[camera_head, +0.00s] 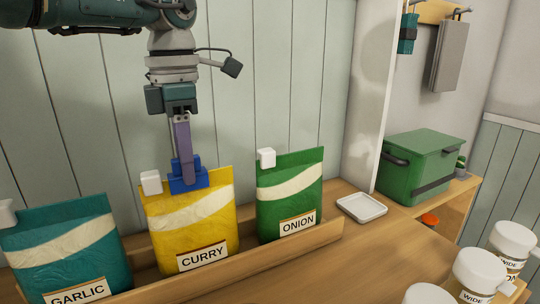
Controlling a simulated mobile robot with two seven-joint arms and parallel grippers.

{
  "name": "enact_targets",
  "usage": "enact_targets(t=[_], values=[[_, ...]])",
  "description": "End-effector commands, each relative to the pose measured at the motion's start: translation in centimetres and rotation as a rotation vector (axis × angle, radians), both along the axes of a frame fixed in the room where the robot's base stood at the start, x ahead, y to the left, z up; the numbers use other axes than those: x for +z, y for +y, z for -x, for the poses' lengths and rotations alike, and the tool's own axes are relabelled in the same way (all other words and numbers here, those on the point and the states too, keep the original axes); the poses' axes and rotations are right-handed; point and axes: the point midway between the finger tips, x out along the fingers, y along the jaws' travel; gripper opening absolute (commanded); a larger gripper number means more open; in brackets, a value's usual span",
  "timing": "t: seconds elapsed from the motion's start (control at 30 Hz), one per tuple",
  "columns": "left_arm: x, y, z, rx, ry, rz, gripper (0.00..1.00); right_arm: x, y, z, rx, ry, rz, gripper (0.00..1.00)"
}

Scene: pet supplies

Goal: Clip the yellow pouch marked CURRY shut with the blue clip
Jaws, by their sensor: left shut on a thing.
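The yellow pouch marked CURRY (188,238) stands upright in a wooden rack, between a teal pouch and a green pouch. A small white block (151,182) sits at its upper left corner. My left gripper (184,172) points down from above and is shut on the blue clip (188,183). The clip is at the pouch's top edge, right of the white block, and overlaps the edge in this view. I cannot tell whether its jaws grip the pouch. My right gripper is not in view.
The teal GARLIC pouch (62,255) and green ONION pouch (290,200) share the wooden rack (265,254). A small white dish (362,207) lies to the right. White-lidded jars (480,270) stand front right, and a green box (420,165) sits behind.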

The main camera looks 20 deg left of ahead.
Motion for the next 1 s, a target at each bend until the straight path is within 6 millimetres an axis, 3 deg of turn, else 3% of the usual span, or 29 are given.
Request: enact_targets(t=[0.13, 0.17, 0.43, 0.77, 1.0], values=[[0.0, 0.0, 0.0, 0.000, 0.001, -0.001, 0.00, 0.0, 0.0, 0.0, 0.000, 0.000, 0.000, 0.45], [0.0, 0.0, 0.0, 0.000, 0.001, -0.001, 0.31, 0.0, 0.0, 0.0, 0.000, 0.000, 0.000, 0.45], [0.0, 0.0, 0.0, 0.000, 0.001, -0.001, 0.61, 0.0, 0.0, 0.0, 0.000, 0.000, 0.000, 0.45], [0.4, 0.0, 0.0, 0.000, -0.001, 0.000, 0.62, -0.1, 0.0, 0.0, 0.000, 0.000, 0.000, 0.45], [4.5, 0.0, -0.1, 0.000, -0.006, 0.000, 0.62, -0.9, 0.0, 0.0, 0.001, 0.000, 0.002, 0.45]])
